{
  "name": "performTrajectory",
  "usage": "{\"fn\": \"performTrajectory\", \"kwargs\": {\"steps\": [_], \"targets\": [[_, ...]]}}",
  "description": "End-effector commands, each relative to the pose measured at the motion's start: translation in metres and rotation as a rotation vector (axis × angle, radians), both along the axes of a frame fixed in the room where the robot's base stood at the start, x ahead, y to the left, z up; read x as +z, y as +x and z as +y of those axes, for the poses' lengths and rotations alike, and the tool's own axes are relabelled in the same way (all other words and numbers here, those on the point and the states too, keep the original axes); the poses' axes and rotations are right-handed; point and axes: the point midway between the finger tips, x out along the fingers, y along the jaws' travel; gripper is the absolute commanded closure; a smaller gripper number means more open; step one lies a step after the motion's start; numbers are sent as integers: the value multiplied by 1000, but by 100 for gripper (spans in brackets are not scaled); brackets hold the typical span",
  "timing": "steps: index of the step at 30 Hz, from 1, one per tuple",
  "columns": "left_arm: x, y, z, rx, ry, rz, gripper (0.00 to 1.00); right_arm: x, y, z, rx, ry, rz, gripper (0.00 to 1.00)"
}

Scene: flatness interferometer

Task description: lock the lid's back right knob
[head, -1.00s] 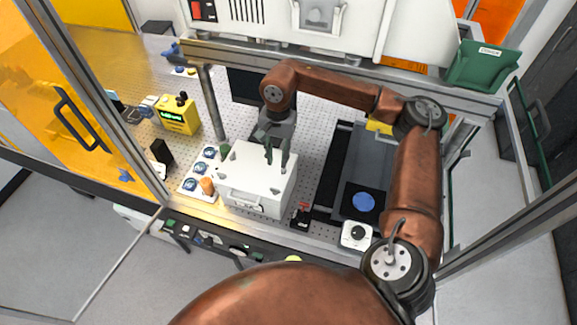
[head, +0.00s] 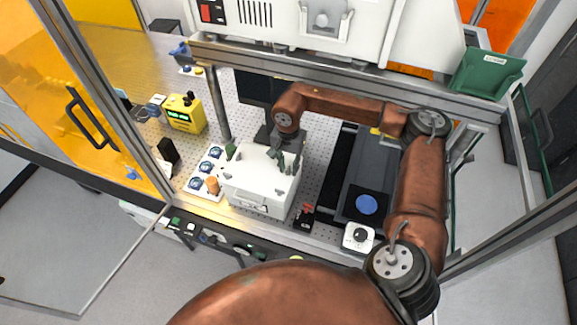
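A white box with a flat lid (head: 258,178) stands on the perforated plate. Small dark knobs show on the lid, one near the front right corner (head: 281,190) and one at the back left (head: 232,151). My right gripper (head: 285,161) reaches down over the lid's back right corner, its dark fingers apart. The back right knob is hidden by or lost among the fingers, and I cannot tell whether they touch it. My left gripper is out of view.
A row of blue-topped parts and an orange knob (head: 212,185) sit left of the box. A yellow meter (head: 187,114) stands farther left. A black stage with a blue disc (head: 366,204) lies to the right. A metal beam (head: 345,72) crosses behind.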

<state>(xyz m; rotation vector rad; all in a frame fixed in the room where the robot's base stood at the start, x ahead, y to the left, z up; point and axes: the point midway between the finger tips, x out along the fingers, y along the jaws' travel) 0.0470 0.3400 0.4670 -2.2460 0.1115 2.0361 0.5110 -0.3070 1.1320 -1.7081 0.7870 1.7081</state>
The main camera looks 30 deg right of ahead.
Motion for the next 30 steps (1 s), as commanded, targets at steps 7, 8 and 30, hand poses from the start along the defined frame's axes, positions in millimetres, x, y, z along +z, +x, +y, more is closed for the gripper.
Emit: {"fn": "performTrajectory", "kwargs": {"steps": [7,8,30], "targets": [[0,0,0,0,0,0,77,0,0,0,0,0,0,90],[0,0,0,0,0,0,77,0,0,0,0,0,0,92],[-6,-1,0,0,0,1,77,-1,0,0,-59,0,0,100]]}}
